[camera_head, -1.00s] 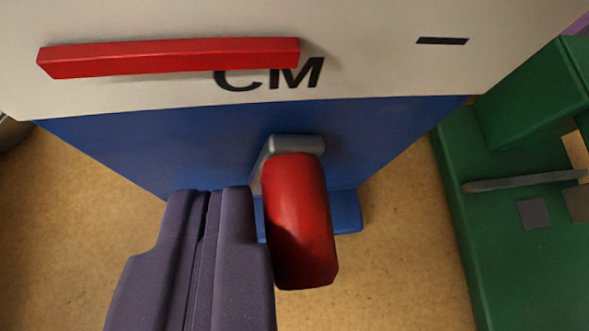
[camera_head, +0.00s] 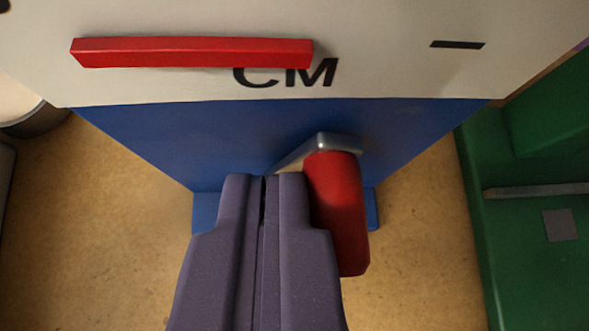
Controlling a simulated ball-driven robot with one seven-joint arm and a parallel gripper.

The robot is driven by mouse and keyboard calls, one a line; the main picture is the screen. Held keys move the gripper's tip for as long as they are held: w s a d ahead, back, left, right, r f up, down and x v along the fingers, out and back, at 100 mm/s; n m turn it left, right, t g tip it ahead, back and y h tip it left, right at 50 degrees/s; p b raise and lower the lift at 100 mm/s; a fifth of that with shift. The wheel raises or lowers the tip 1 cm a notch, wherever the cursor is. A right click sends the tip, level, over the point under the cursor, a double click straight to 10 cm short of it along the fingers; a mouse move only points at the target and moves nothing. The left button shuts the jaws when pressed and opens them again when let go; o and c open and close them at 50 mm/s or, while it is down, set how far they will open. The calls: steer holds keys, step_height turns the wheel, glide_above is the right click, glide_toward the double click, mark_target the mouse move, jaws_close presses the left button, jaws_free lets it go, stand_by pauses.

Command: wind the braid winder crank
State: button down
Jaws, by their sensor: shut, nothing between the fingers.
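The crank has a red cylindrical handle (camera_head: 342,215) on a grey metal arm (camera_head: 335,143), set against the blue lower front (camera_head: 180,140) of a machine. Its upper face (camera_head: 400,70) is white with black "CM" lettering and a red bar (camera_head: 190,52). My purple-grey gripper (camera_head: 264,178) is shut and empty, just left of the red handle. Its right finger overlaps the handle's left edge in the picture; I cannot tell whether they touch. The lower part of the grey arm is partly hidden behind my gripper.
A green machine (camera_head: 540,200) with a grey rod (camera_head: 535,191) stands at the right. A round grey-rimmed object (camera_head: 35,120) is at the left edge. The tan floor (camera_head: 110,220) is clear left of the blue machine and between the two machines.

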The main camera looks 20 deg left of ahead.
steer(key=shift+w+d+p, duration=0.3)
steer(key=shift+d+p, duration=0.15)
steer(key=shift+w+d, duration=0.1)
steer(key=shift+d, duration=0.05)
steer(key=shift+w+d+f+p, duration=0.1)
steer(key=shift+w+d+p, duration=0.15)
steer(key=shift+p, duration=0.1)
